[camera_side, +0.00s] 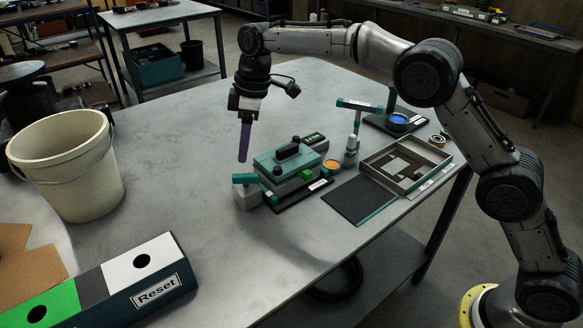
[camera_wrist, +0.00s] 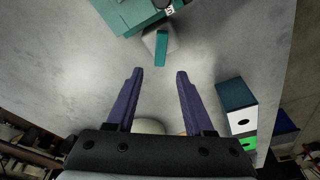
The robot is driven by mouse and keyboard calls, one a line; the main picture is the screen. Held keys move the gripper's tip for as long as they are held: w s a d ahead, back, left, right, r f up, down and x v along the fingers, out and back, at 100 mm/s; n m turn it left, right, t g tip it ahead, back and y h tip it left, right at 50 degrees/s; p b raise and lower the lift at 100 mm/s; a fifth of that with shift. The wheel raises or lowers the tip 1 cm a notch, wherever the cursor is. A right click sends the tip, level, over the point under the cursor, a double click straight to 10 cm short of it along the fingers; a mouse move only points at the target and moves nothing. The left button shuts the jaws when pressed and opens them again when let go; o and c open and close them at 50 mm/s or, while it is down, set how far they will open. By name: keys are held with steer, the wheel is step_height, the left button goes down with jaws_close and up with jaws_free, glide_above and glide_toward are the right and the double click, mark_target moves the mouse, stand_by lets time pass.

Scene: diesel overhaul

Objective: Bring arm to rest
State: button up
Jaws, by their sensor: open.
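My gripper (camera_side: 244,142) hangs from my arm above the grey table (camera_side: 180,130), just behind and left of the teal-and-grey device. It points down. In the wrist view my gripper (camera_wrist: 154,80) shows two purple fingers spread apart with bare table between them, so it is open and empty. A small grey block with a teal top (camera_wrist: 161,48) lies beyond the fingertips in the wrist view. In the side view this block (camera_side: 245,190) stands at the left end of the teal device (camera_side: 290,165). The fingers overlap in the side view.
A cream bucket (camera_side: 65,165) stands at the left. A Reset box (camera_side: 150,285) lies at the front left. Right of the device are a small teal-topped stand (camera_side: 352,140), an open tray (camera_side: 408,165) and a dark flat plate (camera_side: 360,200). The table's middle left is clear.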

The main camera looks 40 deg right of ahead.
steer(key=shift+r, duration=0.65)
steer(key=shift+d, duration=0.1)
steer(key=s+d+r+t, duration=0.1)
steer(key=s+d+r, duration=0.1)
steer(key=r, duration=0.4)
steer(key=s+d+r+t, duration=0.1)
steer(key=s+d+r, duration=0.15)
steer(key=r, duration=0.35)
steer(key=s+d+r+m+t, duration=0.1)
steer(key=s+d+r+m, duration=0.15)
steer(key=s+d, duration=0.45)
steer(key=s+d+r+m+t, duration=0.1)
steer(key=s+d+r+m, duration=0.2)
steer(key=s, duration=0.8)
steer(key=s+d+f+m+h, duration=0.1)
steer(key=s+d+f+m, duration=0.1)
steer(key=s+f, duration=0.5)
steer(key=s+d+f+m+h, duration=0.1)
steer(key=s+d+f+m, duration=0.1)
steer(key=s+f, duration=0.6)
steer(key=shift+s+m, duration=0.85)
steer(key=shift+s, duration=0.3)
